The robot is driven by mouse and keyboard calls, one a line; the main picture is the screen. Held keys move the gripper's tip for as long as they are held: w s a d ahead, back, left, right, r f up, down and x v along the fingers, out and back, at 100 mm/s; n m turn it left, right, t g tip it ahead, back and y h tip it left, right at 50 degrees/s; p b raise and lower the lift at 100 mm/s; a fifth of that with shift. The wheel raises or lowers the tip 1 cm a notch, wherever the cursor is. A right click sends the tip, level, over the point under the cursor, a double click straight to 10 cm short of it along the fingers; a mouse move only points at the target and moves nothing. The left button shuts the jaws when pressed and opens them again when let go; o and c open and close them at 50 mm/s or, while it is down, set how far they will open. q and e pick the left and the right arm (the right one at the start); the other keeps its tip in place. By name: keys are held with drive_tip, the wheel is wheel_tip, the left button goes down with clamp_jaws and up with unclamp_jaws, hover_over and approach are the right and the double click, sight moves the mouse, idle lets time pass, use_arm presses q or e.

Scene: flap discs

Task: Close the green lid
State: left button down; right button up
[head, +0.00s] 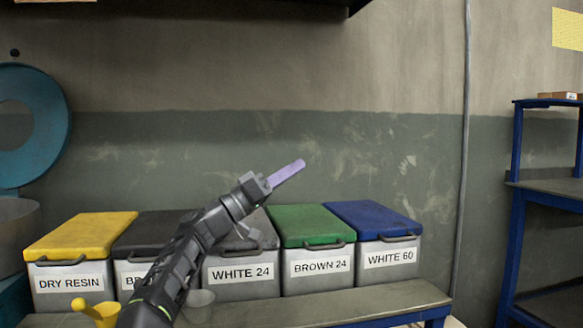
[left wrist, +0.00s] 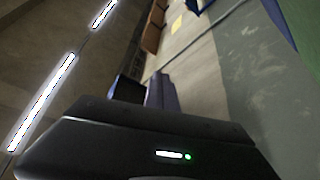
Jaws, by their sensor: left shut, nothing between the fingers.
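The green lid (head: 300,224) lies flat on the grey bin labelled BROWN 24 (head: 318,268), and its dark handle is at the front edge. No gap shows between lid and bin. My left gripper (head: 300,164) is shut and empty. Its pale purple fingers point up and to the right, and in the picture they appear above the green lid, apart from it. The fingers also show in the left wrist view (left wrist: 160,92). The lid cannot be made out for sure in the left wrist view. My right gripper is not in view.
Beside the green lid are a blue-lidded bin (head: 372,219) at right and a dark-lidded WHITE 24 bin (head: 240,273) at left, partly behind my arm. A yellow-lidded bin (head: 80,236) stands farther left. The bins stand on a bench (head: 350,304). A blue shelf (head: 515,220) is at right.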

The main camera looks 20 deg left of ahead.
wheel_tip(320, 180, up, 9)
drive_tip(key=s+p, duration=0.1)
drive_tip(key=p, duration=0.7)
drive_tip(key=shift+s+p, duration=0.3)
